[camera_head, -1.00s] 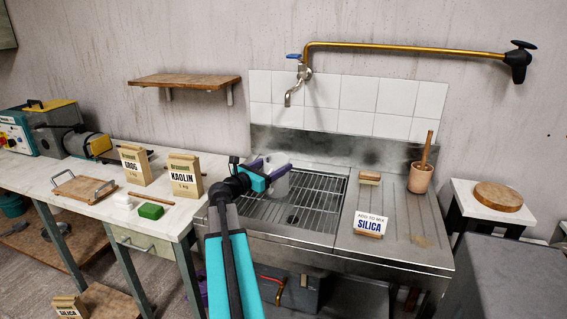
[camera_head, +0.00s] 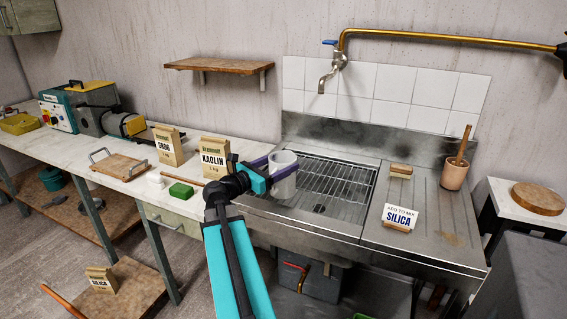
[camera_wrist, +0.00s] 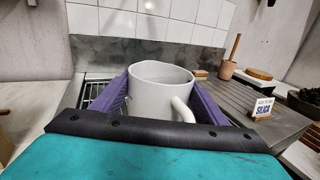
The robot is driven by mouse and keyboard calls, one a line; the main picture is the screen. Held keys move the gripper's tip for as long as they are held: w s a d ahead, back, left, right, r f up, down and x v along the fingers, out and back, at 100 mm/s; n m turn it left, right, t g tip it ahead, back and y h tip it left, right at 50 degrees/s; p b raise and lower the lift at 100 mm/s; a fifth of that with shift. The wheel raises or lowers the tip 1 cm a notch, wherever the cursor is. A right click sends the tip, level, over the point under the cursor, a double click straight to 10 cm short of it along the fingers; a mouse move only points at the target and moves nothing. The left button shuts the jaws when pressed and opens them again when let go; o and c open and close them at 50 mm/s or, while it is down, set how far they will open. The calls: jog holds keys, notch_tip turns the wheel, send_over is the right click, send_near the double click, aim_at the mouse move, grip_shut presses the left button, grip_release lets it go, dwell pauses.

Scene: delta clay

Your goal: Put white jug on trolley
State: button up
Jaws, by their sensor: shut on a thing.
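The white jug (camera_head: 283,176) is held in my gripper (camera_head: 272,172) above the left end of the sink's wire rack. In the wrist view the jug (camera_wrist: 160,95) stands upright between the two purple fingers of my gripper (camera_wrist: 158,92), with its handle toward the lower right. The fingers press on its two sides. The jug's bottom is hidden in the wrist view. I see nothing that is clearly a trolley in these frames.
The steel sink (camera_head: 330,228) with its wire rack (camera_head: 335,180) lies under and right of the jug. A silica sign (camera_head: 401,217) and a pestle in a pot (camera_head: 455,174) stand on the drainboard. Kaolin (camera_head: 214,158) and grog (camera_head: 167,146) bags stand on the left bench. A wall shelf (camera_head: 219,65) hangs above.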

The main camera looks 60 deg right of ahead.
dwell(0.4)
jog(key=shift+w, duration=0.1)
jog(key=shift+w+a+r, duration=0.1)
jog(key=shift+w+a, duration=0.05)
jog(key=shift+w, duration=0.05)
jog(key=w+a+r+n+t+p, duration=0.2)
jog(key=w+a+n+t+p, duration=0.6)
jog(key=w+a, duration=1.75)
jog(key=w+a+r+n+t+y+p, duration=0.1)
jog(key=a+t+p, duration=0.3)
jog(key=a, duration=1.4)
jog(key=w+a+r+n+t+y+p, duration=0.1)
jog(key=a+p, duration=0.6)
jog(key=a, duration=1.1)
jog(key=w+n+t, duration=0.1)
jog(key=w+t, duration=0.1)
jog(key=t, duration=0.1)
jog(key=shift+w+n+t+y, duration=0.25)
jog(key=shift+n+t+y, duration=0.05)
jog(key=shift+t+y, duration=0.1)
jog(key=shift+d, duration=0.15)
